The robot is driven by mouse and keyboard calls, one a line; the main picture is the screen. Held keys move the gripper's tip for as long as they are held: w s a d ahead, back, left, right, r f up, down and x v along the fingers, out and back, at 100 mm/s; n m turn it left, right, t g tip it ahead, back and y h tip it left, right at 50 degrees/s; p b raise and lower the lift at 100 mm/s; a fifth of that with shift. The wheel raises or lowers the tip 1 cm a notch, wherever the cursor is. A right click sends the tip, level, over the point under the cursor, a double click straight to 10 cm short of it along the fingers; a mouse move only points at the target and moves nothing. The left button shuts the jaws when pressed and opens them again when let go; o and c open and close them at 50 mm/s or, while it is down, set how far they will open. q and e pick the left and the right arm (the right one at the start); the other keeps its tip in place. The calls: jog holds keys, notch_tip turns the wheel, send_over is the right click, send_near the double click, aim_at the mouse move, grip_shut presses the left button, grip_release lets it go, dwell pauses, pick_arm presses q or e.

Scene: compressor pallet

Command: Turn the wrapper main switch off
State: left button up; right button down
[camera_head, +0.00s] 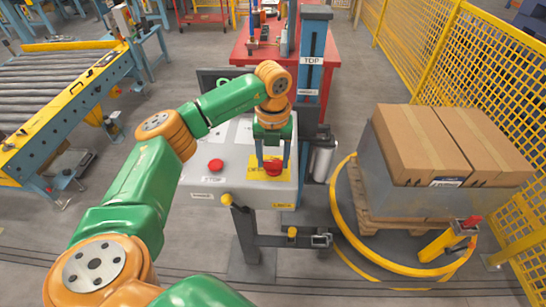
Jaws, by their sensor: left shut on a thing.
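The wrapper's control panel (222,178) is a light grey sloped box in the middle of the view. The main switch (273,169) is a red knob on a yellow plate at the panel's right side. My left gripper (272,160) comes down from above and is shut on the red knob, with one finger on each side. The arm's wrist hides part of the panel behind it. A separate red button (216,165) sits to the left on the panel, above a STOP label. My right gripper is not in view.
The blue wrapper mast (312,60) stands just behind and right of the panel. Wrapped cardboard boxes (425,140) sit on a pallet inside a yellow ring (343,230) at right. A roller conveyor (50,95) is at left, a red table (258,52) behind, yellow fencing (480,65) at right.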

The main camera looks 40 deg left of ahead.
aim_at(273, 161)
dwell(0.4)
pick_arm(q)
jog(key=o, duration=1.4)
jog(key=shift+c, duration=0.2)
jog(key=shift+r, duration=0.3)
notch_tip(273, 161, up, 7)
jog(key=shift+f+b, duration=0.2)
jog(key=shift+b, duration=0.6)
jog(key=shift+f, duration=0.1)
